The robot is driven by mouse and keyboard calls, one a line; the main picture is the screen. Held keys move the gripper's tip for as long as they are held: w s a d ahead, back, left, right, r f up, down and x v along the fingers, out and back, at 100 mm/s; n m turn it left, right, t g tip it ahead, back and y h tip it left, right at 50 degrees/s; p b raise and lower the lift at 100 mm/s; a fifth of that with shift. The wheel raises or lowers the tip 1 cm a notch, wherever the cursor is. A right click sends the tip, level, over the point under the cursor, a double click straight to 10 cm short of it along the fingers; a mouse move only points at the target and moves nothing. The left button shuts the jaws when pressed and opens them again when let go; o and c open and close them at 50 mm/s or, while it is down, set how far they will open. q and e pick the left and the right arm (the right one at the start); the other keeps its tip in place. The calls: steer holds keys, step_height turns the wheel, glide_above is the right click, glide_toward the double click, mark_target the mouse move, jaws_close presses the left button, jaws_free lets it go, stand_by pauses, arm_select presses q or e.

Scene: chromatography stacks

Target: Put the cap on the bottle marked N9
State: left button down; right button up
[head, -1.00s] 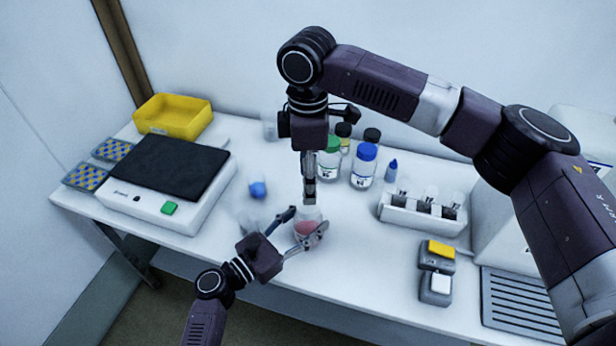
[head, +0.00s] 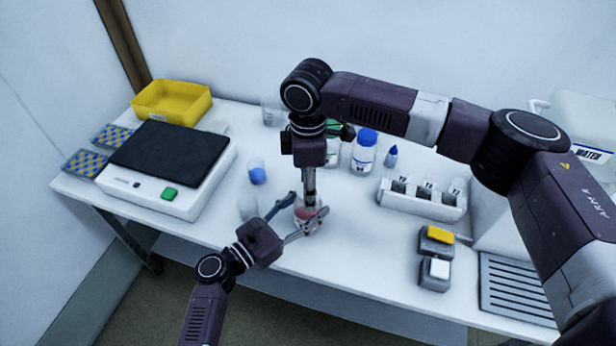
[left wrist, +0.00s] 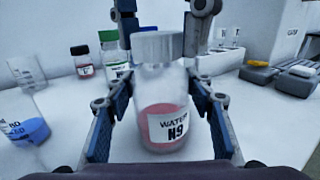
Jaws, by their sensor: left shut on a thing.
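The bottle marked N9 (left wrist: 167,115) is clear, with pink liquid and a "WATER N9" label. It stands upright on the bench, and shows in the head view (head: 304,222) partly behind my left gripper. My left gripper (head: 301,213) is shut around its body, a finger on each side in the left wrist view (left wrist: 165,125). A pale grey-white cap (left wrist: 157,46) is at the bottle's mouth; whether it is seated is unclear. My right gripper (head: 309,198) points down from above, its fingers on both sides of the cap in the left wrist view (left wrist: 160,30).
A beaker with blue liquid (head: 257,174) stands left of the bottle. Capped bottles, one with a blue cap (head: 368,137), stand behind. A white vial rack (head: 425,205) is at right, a balance (head: 195,200) at left.

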steer(key=shift+f, duration=0.15)
steer(key=shift+c, duration=0.2)
steer(key=c, duration=1.2)
steer(key=o, duration=1.4)
arm_select(q)
steer(key=c, duration=0.9)
jaws_free()
steer(key=shift+o, duration=0.2)
arm_select(e)
step_height(320, 180, up, 12)
